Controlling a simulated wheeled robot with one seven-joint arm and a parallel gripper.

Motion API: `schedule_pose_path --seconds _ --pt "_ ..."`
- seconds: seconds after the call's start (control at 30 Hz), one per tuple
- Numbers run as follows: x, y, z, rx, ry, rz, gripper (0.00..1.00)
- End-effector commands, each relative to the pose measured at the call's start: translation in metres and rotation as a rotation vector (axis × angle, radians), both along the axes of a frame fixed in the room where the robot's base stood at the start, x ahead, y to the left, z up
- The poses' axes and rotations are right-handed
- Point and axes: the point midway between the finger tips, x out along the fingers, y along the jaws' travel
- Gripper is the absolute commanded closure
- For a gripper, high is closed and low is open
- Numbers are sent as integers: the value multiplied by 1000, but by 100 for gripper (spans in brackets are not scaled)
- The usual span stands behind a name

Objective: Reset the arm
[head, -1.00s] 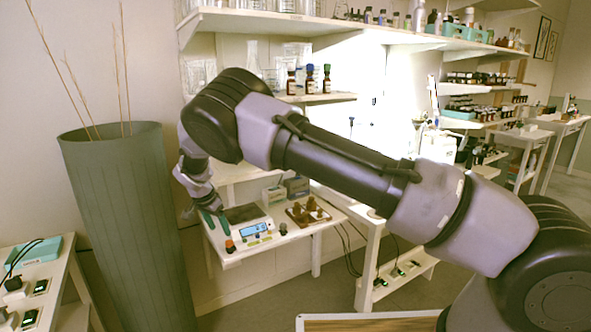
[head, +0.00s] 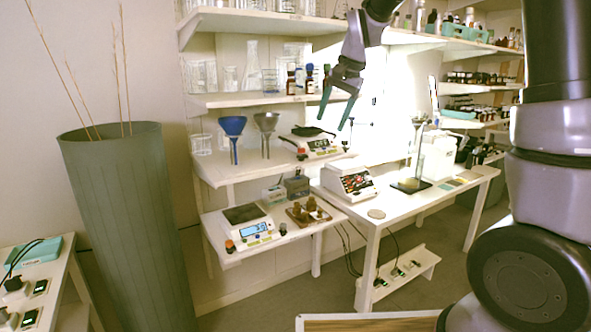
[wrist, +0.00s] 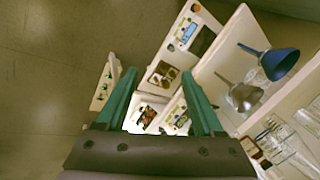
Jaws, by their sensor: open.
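My gripper (head: 336,108) hangs in the upper middle of the head view, in front of the shelves, with its two green fingers spread apart. The wrist view also shows the gripper (wrist: 160,100), with nothing between its fingers except the distant shelves and floor. My arm stands folded up at the right side of the head view. The gripper touches nothing that I can see.
A blue funnel (head: 232,126) and a grey funnel (head: 266,122) stand on the middle shelf. Below, a scale (head: 256,230) and a wooden tray (head: 309,220) sit on a low shelf. A white table (head: 420,205) stands right. A tall green planter (head: 125,220) stands left.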

Motion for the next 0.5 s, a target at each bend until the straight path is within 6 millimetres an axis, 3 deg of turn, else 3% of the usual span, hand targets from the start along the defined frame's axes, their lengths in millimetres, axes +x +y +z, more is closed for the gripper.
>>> schedule_pose_path --seconds 0.03,0.2,0.33,0.5 --pt "-17 -21 17 15 -27 3 31" --pt "-75 -71 52 25 -115 41 31" --pt "-124 -102 67 7 -190 68 31" --pt "-186 -130 70 -55 -285 102 31"
